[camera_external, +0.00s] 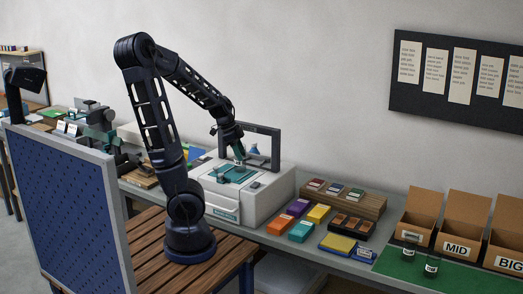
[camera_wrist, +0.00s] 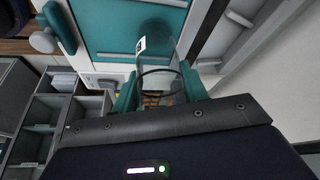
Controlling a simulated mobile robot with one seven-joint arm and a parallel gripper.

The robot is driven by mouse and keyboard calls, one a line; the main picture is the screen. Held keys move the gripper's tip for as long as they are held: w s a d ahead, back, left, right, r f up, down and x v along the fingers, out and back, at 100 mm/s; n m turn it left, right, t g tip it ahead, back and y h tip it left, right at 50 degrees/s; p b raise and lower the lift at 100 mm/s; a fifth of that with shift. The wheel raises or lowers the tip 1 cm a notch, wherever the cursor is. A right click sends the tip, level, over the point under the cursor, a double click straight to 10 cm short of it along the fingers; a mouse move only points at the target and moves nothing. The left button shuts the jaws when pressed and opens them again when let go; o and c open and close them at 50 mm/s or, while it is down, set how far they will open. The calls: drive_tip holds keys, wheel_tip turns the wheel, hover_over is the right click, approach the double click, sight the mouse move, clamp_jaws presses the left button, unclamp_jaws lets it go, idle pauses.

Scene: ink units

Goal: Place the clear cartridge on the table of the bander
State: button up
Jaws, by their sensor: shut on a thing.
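My gripper (camera_external: 240,157) is over the bander (camera_external: 247,205), a white machine with a black arch and a teal table (camera_external: 233,174) on top. In the wrist view my gripper (camera_wrist: 158,88) has teal fingers shut on a see-through piece with a dark curved rim, the clear cartridge (camera_wrist: 158,70). A small white label shows at its far end. The teal bander table (camera_wrist: 120,25) lies beyond it in the wrist view. I cannot tell whether the cartridge touches the table. In the external view the cartridge is too small to make out clearly.
The black arch (camera_external: 277,148) stands close behind my gripper. Right of the bander are coloured boxes (camera_external: 300,207), a wooden rack (camera_external: 343,203), a green mat (camera_external: 395,262) with two small labelled clear containers, and cardboard bins (camera_external: 464,224). A blue pegboard panel (camera_external: 70,205) stands at left.

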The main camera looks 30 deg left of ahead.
drive_tip(key=shift+f, duration=0.15)
drive_tip(key=o, duration=1.3)
drive_tip(key=v, duration=1.2)
drive_tip(key=shift+s+d+r+n+t+y, duration=0.3)
drive_tip(key=shift+s+d+n+t+y, duration=0.3)
drive_tip(key=shift+s+d+n, duration=1.1)
drive_tip(key=shift+s+d+r+n+t+y, duration=0.35)
drive_tip(key=shift+s+d+n+y, duration=0.35)
drive_tip(key=shift+s+n, duration=1.95)
drive_tip(key=shift+s+d+r+n+t+y, duration=0.2)
drive_tip(key=shift+s+d+n+t+y, duration=0.7)
drive_tip(key=shift+s+n, duration=1.3)
drive_tip(key=shift+w+d+n+g, duration=0.25)
drive_tip(key=shift+w+g, duration=0.05)
drive_tip(key=shift+g, duration=0.05)
